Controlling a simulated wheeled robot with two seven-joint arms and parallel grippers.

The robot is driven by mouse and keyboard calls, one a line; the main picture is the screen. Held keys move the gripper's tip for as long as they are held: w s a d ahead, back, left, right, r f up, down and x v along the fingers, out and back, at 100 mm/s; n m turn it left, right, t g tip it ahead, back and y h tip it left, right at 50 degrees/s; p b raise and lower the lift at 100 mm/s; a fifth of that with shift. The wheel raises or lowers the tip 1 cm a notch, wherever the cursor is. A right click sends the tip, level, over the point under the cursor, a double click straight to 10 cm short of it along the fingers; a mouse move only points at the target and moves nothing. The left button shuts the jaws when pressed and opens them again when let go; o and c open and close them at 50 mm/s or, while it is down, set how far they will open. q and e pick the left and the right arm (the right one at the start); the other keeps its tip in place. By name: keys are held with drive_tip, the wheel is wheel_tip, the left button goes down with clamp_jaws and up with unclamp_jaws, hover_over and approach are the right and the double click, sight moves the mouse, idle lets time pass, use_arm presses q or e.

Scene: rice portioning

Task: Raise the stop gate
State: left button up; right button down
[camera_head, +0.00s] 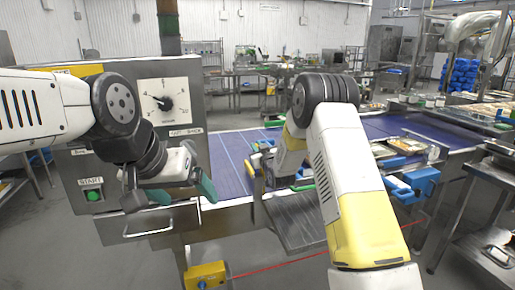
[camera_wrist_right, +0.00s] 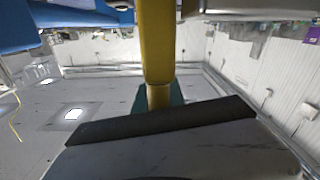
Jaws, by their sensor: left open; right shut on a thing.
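My left gripper (camera_head: 168,188) is open and empty, in front of the grey control cabinet with the dial. My right gripper is mostly hidden behind my right forearm in the head view, beside the conveyor's near edge. In the right wrist view my right gripper (camera_wrist_right: 160,97) is shut on a yellow upright bar (camera_wrist_right: 157,45), with dark green pads showing on both sides of it. A grey slab with a black edge (camera_wrist_right: 160,122) lies across the lower part of that view. I cannot tell whether the bar belongs to the stop gate.
The blue conveyor belt (camera_head: 232,160) runs behind my arms. The cabinet (camera_head: 122,135) has a dial, a green START button (camera_head: 93,195) and a bar handle (camera_head: 150,232). A sloping grey metal plate (camera_head: 296,220) hangs at the conveyor's front. A yellow box (camera_head: 205,275) sits low in front.

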idle(0.8)
wheel_tip(320, 180, up, 7)
drive_tip(key=shift+f, duration=0.15)
drive_tip(key=c, duration=1.5)
unclamp_jaws()
drive_tip(key=shift+o, duration=0.5)
drive_tip(key=v, duration=0.8)
